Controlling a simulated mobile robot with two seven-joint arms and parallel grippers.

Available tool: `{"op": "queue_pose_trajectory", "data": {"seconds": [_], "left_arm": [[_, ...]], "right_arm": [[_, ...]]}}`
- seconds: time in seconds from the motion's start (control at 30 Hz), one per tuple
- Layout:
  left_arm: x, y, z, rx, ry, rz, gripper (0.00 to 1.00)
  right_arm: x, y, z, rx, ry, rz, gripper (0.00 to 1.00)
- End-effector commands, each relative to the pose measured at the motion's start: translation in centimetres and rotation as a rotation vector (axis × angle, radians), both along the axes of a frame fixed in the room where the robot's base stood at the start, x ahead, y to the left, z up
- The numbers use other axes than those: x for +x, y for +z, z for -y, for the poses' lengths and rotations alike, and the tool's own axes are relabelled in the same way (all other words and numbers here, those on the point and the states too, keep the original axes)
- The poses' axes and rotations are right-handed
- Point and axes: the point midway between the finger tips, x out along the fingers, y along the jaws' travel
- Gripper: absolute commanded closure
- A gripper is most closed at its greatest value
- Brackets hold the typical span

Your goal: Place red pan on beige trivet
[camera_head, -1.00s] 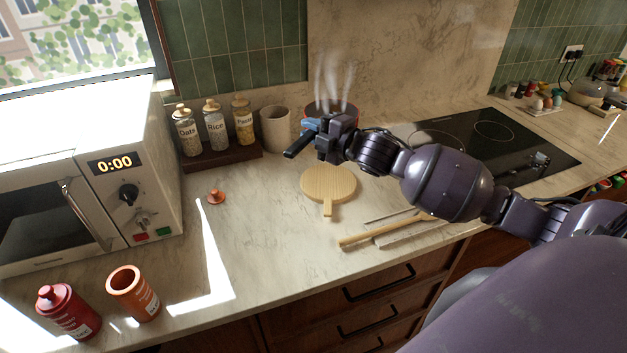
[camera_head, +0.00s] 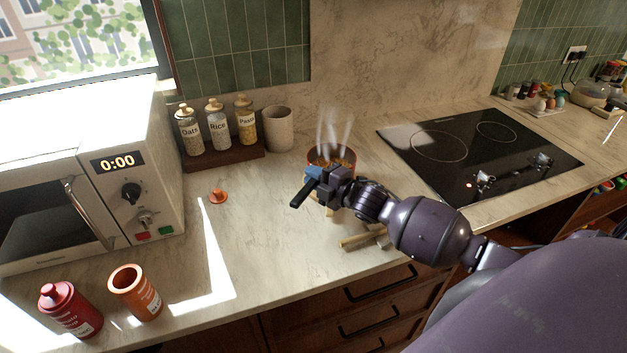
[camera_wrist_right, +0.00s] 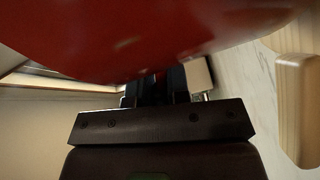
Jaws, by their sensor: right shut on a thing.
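The red pan (camera_head: 320,152) holds brownish food and steams. In the head view it is at the middle of the counter, directly behind my right gripper (camera_head: 322,184). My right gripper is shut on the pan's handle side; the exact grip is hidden. In the right wrist view the pan's red side (camera_wrist_right: 150,45) fills the top of the picture. The beige trivet (camera_head: 316,210) is mostly hidden behind my gripper and the pan. I cannot tell whether the pan touches it. My left gripper is not in view.
A black cooktop (camera_head: 480,150) is to the right. A rack with several jars (camera_head: 218,130) and a beige crock (camera_head: 279,128) stand behind. A wooden-handled utensil (camera_head: 362,240) lies near the front edge. A microwave (camera_head: 130,170) is at left; the counter between is mostly clear.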

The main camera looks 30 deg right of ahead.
Motion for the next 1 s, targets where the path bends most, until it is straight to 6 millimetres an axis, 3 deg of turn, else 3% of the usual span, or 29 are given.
{"op": "queue_pose_trajectory", "data": {"seconds": [0.57,0.6,0.73,1.0], "left_arm": [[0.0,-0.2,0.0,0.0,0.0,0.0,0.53],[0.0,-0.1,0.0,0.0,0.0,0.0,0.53],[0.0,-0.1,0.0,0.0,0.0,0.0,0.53],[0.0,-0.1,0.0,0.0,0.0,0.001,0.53]], "right_arm": [[0.1,-1.3,0.0,-0.002,0.002,0.007,1.0],[0.0,-1.5,0.0,-0.001,0.0,0.001,0.79],[0.0,-1.5,0.0,-0.001,0.0,0.001,0.59],[0.0,-1.4,0.0,-0.001,0.001,0.001,0.58]]}}
